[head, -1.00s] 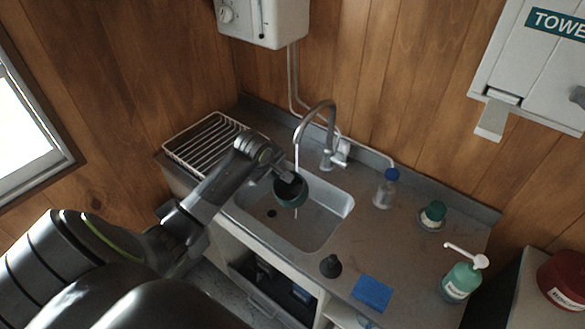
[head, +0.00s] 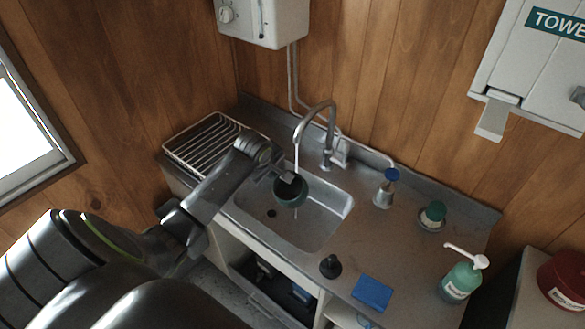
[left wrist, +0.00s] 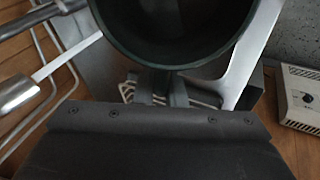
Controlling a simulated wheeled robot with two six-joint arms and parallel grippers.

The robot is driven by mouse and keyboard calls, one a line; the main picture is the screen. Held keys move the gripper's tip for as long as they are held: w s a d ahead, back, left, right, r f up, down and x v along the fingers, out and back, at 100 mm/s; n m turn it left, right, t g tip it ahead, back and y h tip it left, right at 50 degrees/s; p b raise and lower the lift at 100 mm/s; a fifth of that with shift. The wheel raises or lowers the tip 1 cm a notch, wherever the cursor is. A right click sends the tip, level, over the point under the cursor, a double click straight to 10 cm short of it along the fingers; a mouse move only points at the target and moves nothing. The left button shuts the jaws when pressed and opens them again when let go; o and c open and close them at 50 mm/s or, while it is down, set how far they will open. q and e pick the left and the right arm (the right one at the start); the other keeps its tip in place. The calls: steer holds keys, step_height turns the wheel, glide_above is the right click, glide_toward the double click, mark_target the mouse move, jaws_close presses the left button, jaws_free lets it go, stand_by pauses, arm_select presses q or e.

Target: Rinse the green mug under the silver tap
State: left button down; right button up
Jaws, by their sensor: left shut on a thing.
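The green mug (head: 291,196) is dark green and hangs over the sink basin (head: 325,228), below the spout of the silver tap (head: 322,112). A thin pale water stream (head: 297,158) runs from the spout down to the mug. My left gripper (head: 287,178) is shut on the mug at its near-wall side; its fingers partly hide it. In the left wrist view the mug (left wrist: 175,55) fills the top with its dark mouth showing, and the tap's spout (left wrist: 15,92) is at the left with the stream reaching toward the mug. My right gripper is not in view.
A wire rack (head: 205,143) lies left of the basin. Right of it stand a blue-capped bottle (head: 387,190), a green-topped item (head: 433,215), a pump bottle (head: 461,278), a black stopper-like item (head: 330,266) and a blue cloth (head: 373,292). A white heater (head: 262,20) hangs above.

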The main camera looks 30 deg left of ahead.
arm_select(q)
steer(key=s+d+r, duration=0.1)
steer(key=s+r, duration=0.3)
steer(key=shift+s+d, duration=0.25)
steer(key=shift+s, duration=0.15)
stand_by(0.4)
